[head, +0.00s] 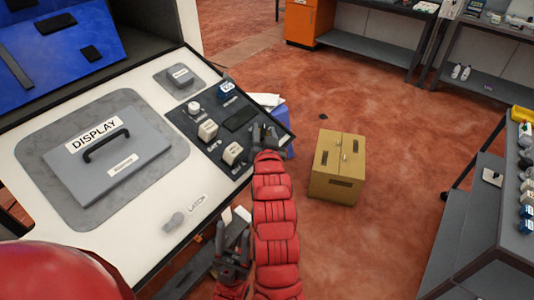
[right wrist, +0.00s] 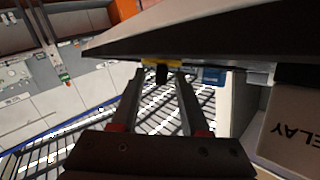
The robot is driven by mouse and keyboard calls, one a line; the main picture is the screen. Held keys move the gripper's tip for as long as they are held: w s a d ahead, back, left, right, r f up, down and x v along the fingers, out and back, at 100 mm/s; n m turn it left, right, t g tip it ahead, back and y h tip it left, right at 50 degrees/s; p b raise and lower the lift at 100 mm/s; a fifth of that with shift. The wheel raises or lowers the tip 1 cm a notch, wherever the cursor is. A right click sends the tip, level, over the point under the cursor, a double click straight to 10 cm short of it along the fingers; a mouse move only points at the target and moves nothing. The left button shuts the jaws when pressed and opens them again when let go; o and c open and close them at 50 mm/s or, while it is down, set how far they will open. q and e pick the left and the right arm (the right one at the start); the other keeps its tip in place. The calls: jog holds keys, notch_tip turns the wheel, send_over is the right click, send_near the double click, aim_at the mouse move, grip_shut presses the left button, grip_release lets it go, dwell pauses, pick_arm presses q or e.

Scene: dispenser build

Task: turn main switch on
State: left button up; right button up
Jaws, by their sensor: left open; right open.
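In the head view the sloped console (head: 130,235) carries a dark control panel (head: 213,160) with knobs and white switches; their labels are too small to read. In the right wrist view a yellow plate with a black knob (right wrist: 162,74), perhaps the main switch, shows under the console's edge. My right gripper (head: 264,134) is at the panel's right edge in the head view. In the right wrist view, the right gripper's open fingers (right wrist: 160,76) are on either side of the black knob, with no clear contact. My left gripper (head: 233,238) is open and empty below the console's front edge.
A cardboard box (head: 338,167) stands on the red floor. Shelves (head: 480,225) stand at the right. The floor between is open.

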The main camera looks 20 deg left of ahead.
jog(key=p+v, duration=0.7)
jog(key=v, duration=0.9)
jog(key=shift+s, duration=0.25)
